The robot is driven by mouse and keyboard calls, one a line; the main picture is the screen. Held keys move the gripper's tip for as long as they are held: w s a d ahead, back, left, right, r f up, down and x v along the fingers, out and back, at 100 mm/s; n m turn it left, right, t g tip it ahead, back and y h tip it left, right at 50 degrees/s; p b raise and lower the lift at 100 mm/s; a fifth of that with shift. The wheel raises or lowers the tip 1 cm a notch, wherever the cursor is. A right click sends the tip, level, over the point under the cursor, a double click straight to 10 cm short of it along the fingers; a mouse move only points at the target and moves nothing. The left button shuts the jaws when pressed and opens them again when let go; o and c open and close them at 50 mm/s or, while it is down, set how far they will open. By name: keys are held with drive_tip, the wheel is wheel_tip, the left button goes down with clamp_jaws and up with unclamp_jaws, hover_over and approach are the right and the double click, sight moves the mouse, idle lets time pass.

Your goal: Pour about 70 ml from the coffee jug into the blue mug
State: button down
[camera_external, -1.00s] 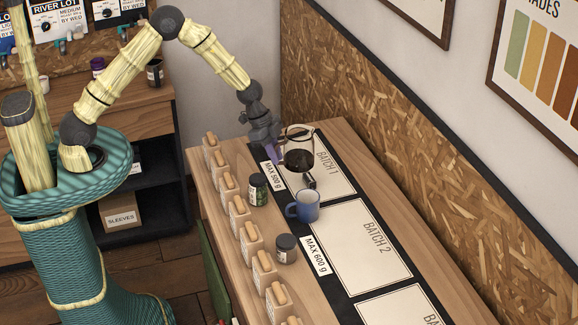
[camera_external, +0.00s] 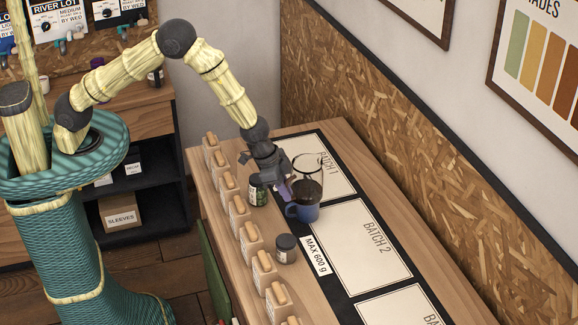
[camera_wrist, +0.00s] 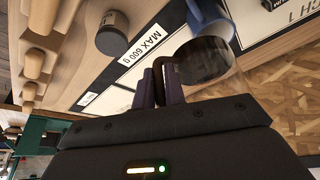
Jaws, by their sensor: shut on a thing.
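The coffee jug (camera_external: 307,181) is clear glass with dark coffee in its lower part. My gripper (camera_external: 284,188) is shut on the jug's handle and holds the jug close to the blue mug, partly in front of it in the external view. In the wrist view the fingers (camera_wrist: 165,88) close on the dark handle, and the jug (camera_wrist: 205,60) shows dark beyond them. The blue mug (camera_external: 302,213) stands on the counter, its upper part hidden by the jug. Its blue side also shows in the wrist view (camera_wrist: 208,15). I cannot tell whether coffee is flowing.
A dark-lidded jar (camera_external: 286,248) stands in front of the mug, and another jar (camera_external: 258,194) stands beside my gripper. Several wooden-handled blocks (camera_external: 239,215) line the counter's left edge. The Batch 2 card (camera_external: 365,245) lies clear on the right.

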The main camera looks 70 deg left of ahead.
drive_tip(key=s+d+r+n+p, duration=0.1)
drive_tip(key=s+d+r+p, duration=0.1)
drive_tip(key=d, duration=0.3)
drive_tip(key=s+d+r+n+p, duration=0.1)
drive_tip(key=d+p, duration=0.1)
drive_tip(key=d, duration=0.3)
drive_tip(key=shift+y, duration=0.3)
wheel_tip(320, 180, down, 6)
drive_tip(key=shift+a+f, duration=0.1)
drive_tip(key=shift+a, duration=0.05)
wheel_tip(320, 180, up, 5)
drive_tip(key=w+a+f+m+h, duration=0.1)
drive_tip(key=w+a+f+m, duration=0.1)
drive_tip(key=a, duration=0.5)
drive_tip(key=w+a+f+m+h, duration=0.1)
drive_tip(key=a+f+m, duration=0.15)
drive_tip(key=a, duration=0.35)
drive_tip(key=w+a+r+m+g, duration=0.1)
drive_tip(key=w+a+r+m, duration=0.15)
drive_tip(key=a, duration=0.65)
drive_tip(key=w+a+r+m+g, duration=0.1)
drive_tip(key=w+a+r+m, duration=0.15)
drive_tip(key=a, duration=0.65)
wheel_tip(320, 180, down, 8)
drive_tip(key=shift+w+d+f+h, duration=0.15)
drive_tip(key=shift+w+f+h, duration=0.05)
drive_tip(key=shift+h, duration=0.1)
